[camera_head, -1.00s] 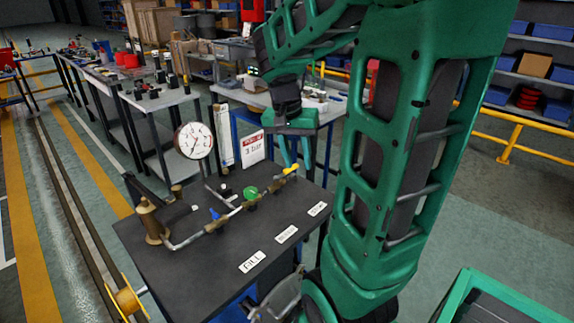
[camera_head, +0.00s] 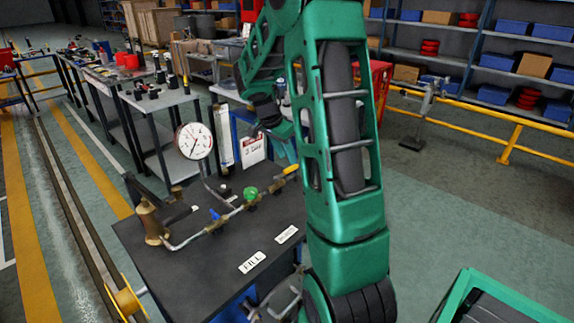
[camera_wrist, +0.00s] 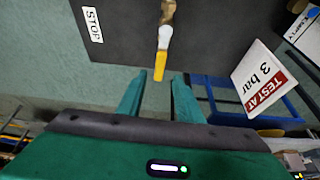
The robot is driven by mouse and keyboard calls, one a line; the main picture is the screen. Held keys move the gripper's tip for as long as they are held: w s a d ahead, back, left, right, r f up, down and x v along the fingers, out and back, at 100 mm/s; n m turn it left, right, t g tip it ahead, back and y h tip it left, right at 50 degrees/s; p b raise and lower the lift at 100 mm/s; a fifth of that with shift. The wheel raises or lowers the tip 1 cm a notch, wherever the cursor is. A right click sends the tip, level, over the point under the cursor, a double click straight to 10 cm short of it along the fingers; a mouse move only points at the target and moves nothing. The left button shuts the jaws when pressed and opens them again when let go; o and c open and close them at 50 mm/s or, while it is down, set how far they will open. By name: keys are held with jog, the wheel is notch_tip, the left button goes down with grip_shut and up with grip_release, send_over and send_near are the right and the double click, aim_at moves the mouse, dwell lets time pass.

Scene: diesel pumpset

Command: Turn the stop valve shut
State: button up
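The stop valve has a yellow lever (camera_head: 289,171) at the right end of the brass pipe run on the dark bench top. In the wrist view its lever (camera_wrist: 160,66) points toward me, with a pale section behind the yellow end and brass beyond. The STOP label (camera_wrist: 93,24) lies to its left. My gripper (camera_wrist: 159,77) is open and empty. The lever's yellow end appears between the two green fingertips, apart from both in the picture; I cannot tell the depth gap. In the head view my arm hides most of the gripper and the STOP label.
A pressure gauge (camera_head: 194,141) and a brass fitting (camera_head: 151,220) stand at the bench's left. A blue handle (camera_head: 214,214) and a green knob (camera_head: 251,193) sit along the pipe. A sign reading 3 bar (camera_wrist: 266,78) stands to the gripper's right.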

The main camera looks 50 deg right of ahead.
aim_at(291, 167)
jog(key=shift+x, duration=2.5)
jog(key=shift+a, duration=0.1)
grip_shut()
